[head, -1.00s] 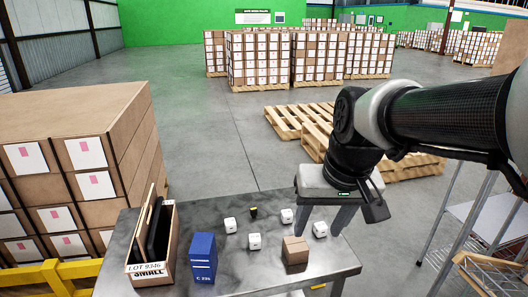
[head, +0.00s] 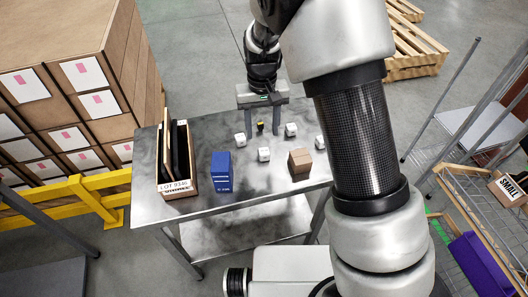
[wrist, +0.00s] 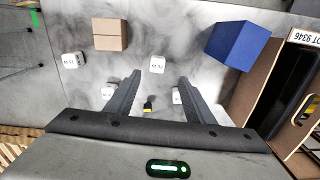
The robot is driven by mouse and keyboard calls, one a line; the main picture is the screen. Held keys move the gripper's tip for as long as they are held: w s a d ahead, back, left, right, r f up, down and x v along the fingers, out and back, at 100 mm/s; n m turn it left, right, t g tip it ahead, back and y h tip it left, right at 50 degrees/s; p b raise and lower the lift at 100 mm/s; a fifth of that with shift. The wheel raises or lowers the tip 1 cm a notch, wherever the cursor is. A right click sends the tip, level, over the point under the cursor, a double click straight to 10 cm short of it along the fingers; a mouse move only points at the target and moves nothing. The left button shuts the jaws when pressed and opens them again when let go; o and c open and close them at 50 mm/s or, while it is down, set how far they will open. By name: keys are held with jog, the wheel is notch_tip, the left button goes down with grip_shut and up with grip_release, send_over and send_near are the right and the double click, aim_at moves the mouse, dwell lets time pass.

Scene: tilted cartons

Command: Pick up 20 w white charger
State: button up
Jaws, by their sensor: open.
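Several small white cubes with dark print stand on the grey metal table (head: 270,188); their print is too small to read, so I cannot tell which is the 20 w white charger. In the head view they are a left cube (head: 239,140), a near middle cube (head: 264,155), a far cube (head: 291,130) and a right cube (head: 321,142). My gripper (head: 262,130) is open and empty, pointing down at the table's far side. In the wrist view, the near middle cube (wrist: 157,64) shows beyond the gap between the fingertips (wrist: 159,77). The fingers partly hide other cubes.
A small black-and-yellow item (head: 260,127) shows between the fingers. A brown box (head: 300,161) and a blue box (head: 221,170) stand nearer the front. An open carton (head: 176,187) with dark flat things is at the left. Stacked cartons (head: 65,90) stand beyond the table's left.

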send_over(264, 150)
jog(key=f, duration=0.5)
jog(key=shift+s+a+f, duration=0.2)
jog(key=shift+s+f, duration=0.05)
jog(key=shift+s, duration=0.1)
jog(key=shift+w+d+f, duration=0.1)
jog(key=shift+w+f, duration=0.05)
jog(key=shift+f, duration=1.25)
jog(key=shift+w+d+f, duration=0.1)
jog(key=shift+f, duration=1.25)
jog(key=c, duration=1.1)
jog(key=shift+r, duration=0.1)
jog(key=shift+c, duration=0.2)
